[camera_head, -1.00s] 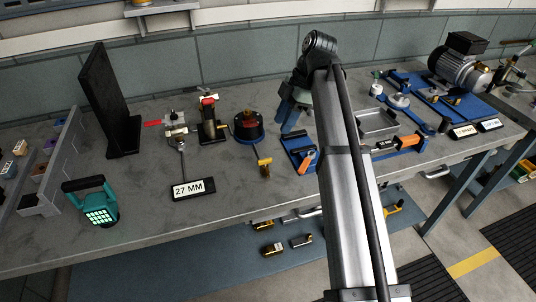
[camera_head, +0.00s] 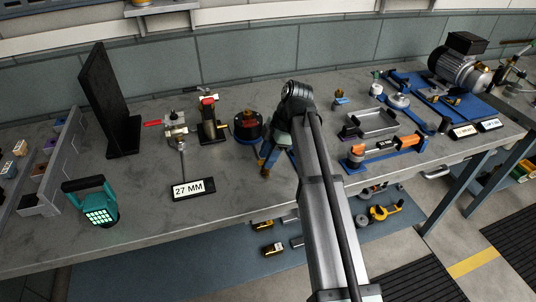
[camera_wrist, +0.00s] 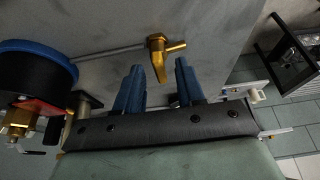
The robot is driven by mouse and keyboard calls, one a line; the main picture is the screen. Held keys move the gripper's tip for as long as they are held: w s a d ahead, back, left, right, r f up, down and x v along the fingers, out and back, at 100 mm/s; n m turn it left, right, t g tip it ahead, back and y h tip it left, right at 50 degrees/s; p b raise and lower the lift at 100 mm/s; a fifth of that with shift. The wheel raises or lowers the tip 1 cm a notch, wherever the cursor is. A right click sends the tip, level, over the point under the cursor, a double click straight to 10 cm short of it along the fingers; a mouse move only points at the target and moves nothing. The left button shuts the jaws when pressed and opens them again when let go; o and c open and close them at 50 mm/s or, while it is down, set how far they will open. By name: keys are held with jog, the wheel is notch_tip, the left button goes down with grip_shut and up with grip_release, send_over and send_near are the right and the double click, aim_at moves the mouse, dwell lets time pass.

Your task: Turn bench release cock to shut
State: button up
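The brass release cock (camera_wrist: 156,44) shows in the wrist view, with a stub to the right and a tapered lever (camera_wrist: 160,67) pointing down the picture. A thin pipe joins it to the black round tank with a blue band (camera_wrist: 35,66). My gripper (camera_wrist: 159,82) is open; its two blue fingers stand apart on either side of the lever's tip, and contact cannot be told. In the head view the tank (camera_head: 247,126) stands just left of my gripper (camera_head: 268,160), and the cock (camera_head: 265,172) is partly hidden by the fingers.
A "27 MM" sign (camera_head: 188,189) and a red-handled valve (camera_head: 172,124) stand to the left. A teal lamp (camera_head: 97,205) is near the front edge. A grey tray (camera_head: 372,122) and an orange-handled tool (camera_head: 372,148) lie right of my arm.

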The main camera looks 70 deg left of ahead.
grip_shut()
dwell(0.4)
jog(key=shift+d+m, duration=0.1)
jog(key=shift+m, duration=0.2)
jog(key=m+y, duration=0.1)
jog(key=m, duration=0.2)
jog(key=shift+d+m+y, duration=0.2)
jog(key=shift+m+y, duration=0.1)
jog(key=shift+y, duration=0.1)
jog(key=m, duration=0.2)
jog(key=m+t+y, duration=0.1)
jog(key=m, duration=0.1)
jog(key=shift+s+d+m, duration=0.15)
jog(key=shift+s+m, duration=0.05)
jog(key=shift+m, duration=0.1)
jog(key=m, duration=0.2)
jog(key=m+t+y, duration=0.1)
jog(key=m, duration=0.1)
jog(key=shift+s+t, duration=0.15)
jog(key=shift+t, duration=0.15)
jog(key=shift+s+m+t+y, duration=0.15)
jog(key=shift+m+t, duration=0.3)
jog(key=shift+m, duration=0.8)
jog(key=shift+m+t+y, duration=0.25)
jog(key=shift+m+t, duration=0.2)
jog(key=shift+m, duration=0.8)
